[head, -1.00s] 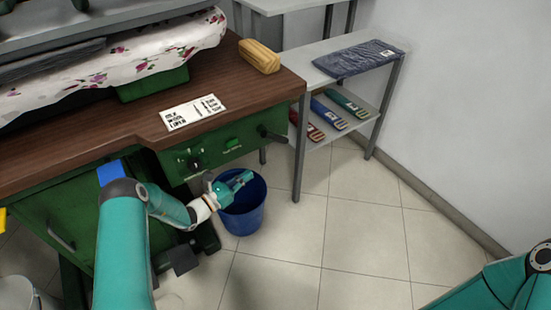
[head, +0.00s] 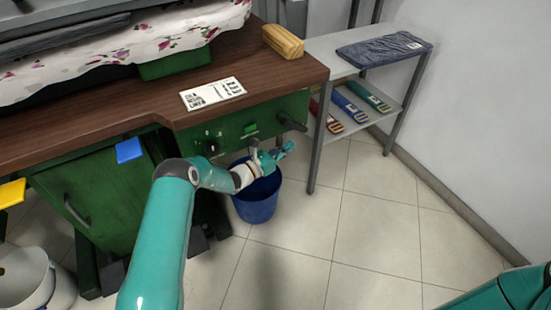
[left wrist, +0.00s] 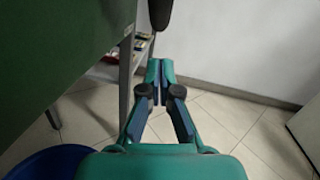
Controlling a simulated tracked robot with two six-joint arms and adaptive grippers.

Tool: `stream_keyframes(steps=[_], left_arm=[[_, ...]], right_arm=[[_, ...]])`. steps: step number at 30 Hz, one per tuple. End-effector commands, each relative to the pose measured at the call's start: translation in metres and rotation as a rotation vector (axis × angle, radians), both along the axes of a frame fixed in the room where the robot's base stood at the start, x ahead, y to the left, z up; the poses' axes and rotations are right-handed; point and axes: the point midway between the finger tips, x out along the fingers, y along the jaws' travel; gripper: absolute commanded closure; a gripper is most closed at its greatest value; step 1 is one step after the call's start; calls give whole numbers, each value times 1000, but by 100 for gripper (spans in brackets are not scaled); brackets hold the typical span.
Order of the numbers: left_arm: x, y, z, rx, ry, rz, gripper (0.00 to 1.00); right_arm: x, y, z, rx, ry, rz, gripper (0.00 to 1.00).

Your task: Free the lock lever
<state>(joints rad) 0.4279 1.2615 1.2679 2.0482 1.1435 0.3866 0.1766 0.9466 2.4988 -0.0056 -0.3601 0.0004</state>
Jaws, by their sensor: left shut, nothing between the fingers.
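A dark lever (head: 291,122) sticks out from the right end of the green front panel (head: 225,130) under the wooden table top; I take it for the lock lever. My left gripper (head: 284,151) is shut and empty, just below the lever and above the blue bucket. In the left wrist view my closed fingertips (left wrist: 160,64) point ahead, and a dark rounded handle end (left wrist: 160,14) hangs above and beyond them, with a gap between. No contact shows. My right arm enters at the lower right of the head view; its gripper is out of frame.
A blue bucket (head: 258,207) stands below the panel. A grey shelf unit (head: 317,150) with folded cloth (head: 383,50) stands to the right. A printed card (head: 212,93) and a yellow block (head: 283,41) lie on the table top. The tiled floor at the right is clear.

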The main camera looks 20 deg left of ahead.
Motion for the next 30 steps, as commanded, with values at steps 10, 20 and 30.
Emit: stream_keyframes(steps=[10, 20, 30], left_arm=[[22, -8, 29, -1, -1, 0, 100], [22, -14, 30, 1, -1, -2, 100], [20, 4, 29, -24, -33, 19, 100]], right_arm=[[0, 0, -3, 0, 0, 0, 100], [0, 0, -3, 0, 1, 1, 100], [0, 0, -11, 0, 0, 0, 100]])
